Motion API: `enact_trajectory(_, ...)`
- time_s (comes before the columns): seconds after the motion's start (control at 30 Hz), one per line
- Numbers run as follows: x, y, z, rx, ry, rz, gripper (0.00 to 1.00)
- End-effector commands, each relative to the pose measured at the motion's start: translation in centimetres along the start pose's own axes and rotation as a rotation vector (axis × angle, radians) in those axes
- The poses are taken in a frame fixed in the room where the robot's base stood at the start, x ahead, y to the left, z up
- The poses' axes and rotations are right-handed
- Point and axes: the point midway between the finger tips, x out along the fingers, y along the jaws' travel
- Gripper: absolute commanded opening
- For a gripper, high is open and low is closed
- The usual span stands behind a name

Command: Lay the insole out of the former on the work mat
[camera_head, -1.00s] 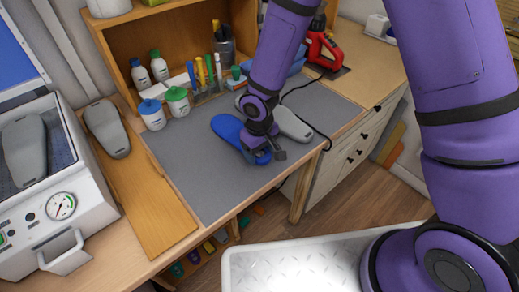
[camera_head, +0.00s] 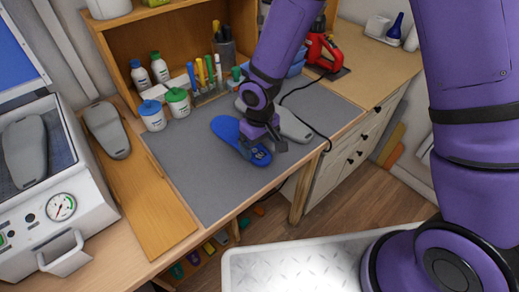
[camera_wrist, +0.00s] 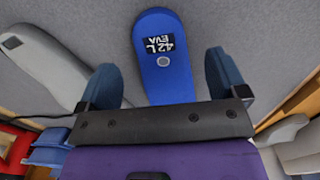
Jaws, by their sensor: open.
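The blue insole (camera_head: 232,137) lies on the grey work mat (camera_head: 198,182), near the mat's right part. In the wrist view the insole (camera_wrist: 163,40) shows a dark "42 L EVA" label and a small round mark. My gripper (camera_head: 262,147) is above the insole's near end. Its two fingers stand wide apart on either side of the insole in the wrist view, with clear gaps. The former (camera_head: 85,165) is the white machine at the left, lid raised, with a grey foot form (camera_head: 25,150) inside.
A grey foot form (camera_head: 290,125) lies on the mat right beside the insole. Another grey form (camera_head: 106,130) lies left of the mat, above a wooden board (camera_head: 150,205). Blue and green-lidded jars (camera_head: 178,102) and pens stand at the back. The mat's front left is clear.

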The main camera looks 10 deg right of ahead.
Motion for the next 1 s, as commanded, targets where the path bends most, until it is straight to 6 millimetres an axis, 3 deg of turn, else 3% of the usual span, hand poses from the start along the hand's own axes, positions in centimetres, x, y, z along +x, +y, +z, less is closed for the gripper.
enact_trajectory(0.2,-4.3,0.1,-0.1,0.001,0.005,0.001,0.91)
enact_trajectory(0.4,-7.1,0.0,-0.1,0.001,0.003,0.000,0.91)
enact_trajectory(0.87,-8.8,0.2,0.1,0.003,0.003,0.003,0.91)
enact_trajectory(1.0,-11.1,1.7,0.8,0.032,0.025,0.027,0.91)
